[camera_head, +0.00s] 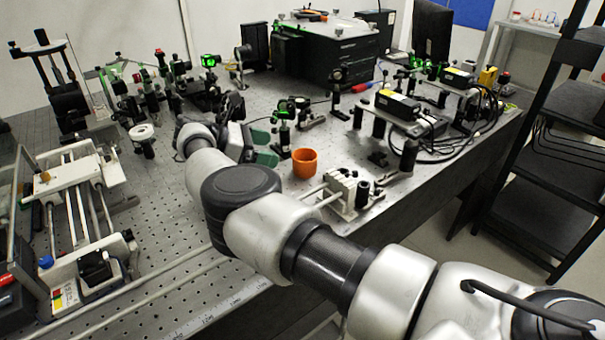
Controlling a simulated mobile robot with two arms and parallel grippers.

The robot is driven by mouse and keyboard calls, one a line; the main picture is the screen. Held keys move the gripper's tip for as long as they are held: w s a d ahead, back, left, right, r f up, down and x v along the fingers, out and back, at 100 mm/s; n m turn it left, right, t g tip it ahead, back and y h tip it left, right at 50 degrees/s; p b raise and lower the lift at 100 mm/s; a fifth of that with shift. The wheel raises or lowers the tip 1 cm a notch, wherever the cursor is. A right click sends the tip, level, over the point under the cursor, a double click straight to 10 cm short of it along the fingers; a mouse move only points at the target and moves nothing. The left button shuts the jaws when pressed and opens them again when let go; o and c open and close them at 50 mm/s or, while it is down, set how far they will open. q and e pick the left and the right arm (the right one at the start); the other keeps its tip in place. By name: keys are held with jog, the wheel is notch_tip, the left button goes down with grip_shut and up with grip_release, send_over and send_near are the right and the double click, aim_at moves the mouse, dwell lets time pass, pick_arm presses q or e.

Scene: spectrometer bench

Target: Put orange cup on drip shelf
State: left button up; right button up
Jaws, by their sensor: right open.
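The orange cup (304,163) stands upright and open on the perforated optical bench (180,215), near the middle of the view. My right gripper (264,147), with green finger pads, is open just left of the cup. Its pads point toward the cup, with a gap between them and it, and nothing shows between the fingers. My right arm reaches in from the lower right and hides part of the bench. My left gripper is out of view. I cannot tell which surface is the drip shelf.
A white rail mount (348,190) stands close in front of the cup, and posts with optics (283,135) stand behind it. A linear stage (75,190) fills the left side. A black shelf rack (545,165) stands at the right, beyond the bench edge. A pale side table (530,28) holds small items.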

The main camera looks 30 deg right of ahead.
aim_at(294, 157)
jog(key=shift+w+a+f, duration=0.1)
jog(key=shift+f, duration=0.35)
jog(key=p+x, duration=0.2)
jog(key=x, duration=0.3)
jog(key=shift+d+p, duration=0.3)
jog(key=shift+s+d+p, duration=0.25)
jog(key=shift+d+p, duration=0.05)
jog(key=p+x, duration=0.1)
jog(key=x, duration=0.2)
jog(key=shift+s+d+f+p, duration=0.15)
jog(key=shift+d+p, duration=0.15)
jog(key=shift+p, duration=0.1)
jog(key=shift+d+f, duration=0.3)
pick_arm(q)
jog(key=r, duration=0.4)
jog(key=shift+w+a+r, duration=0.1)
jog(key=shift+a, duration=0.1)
pick_arm(e)
jog(key=shift+a, duration=0.1)
jog(key=shift+c, duration=0.3)
jog(key=c, duration=1)
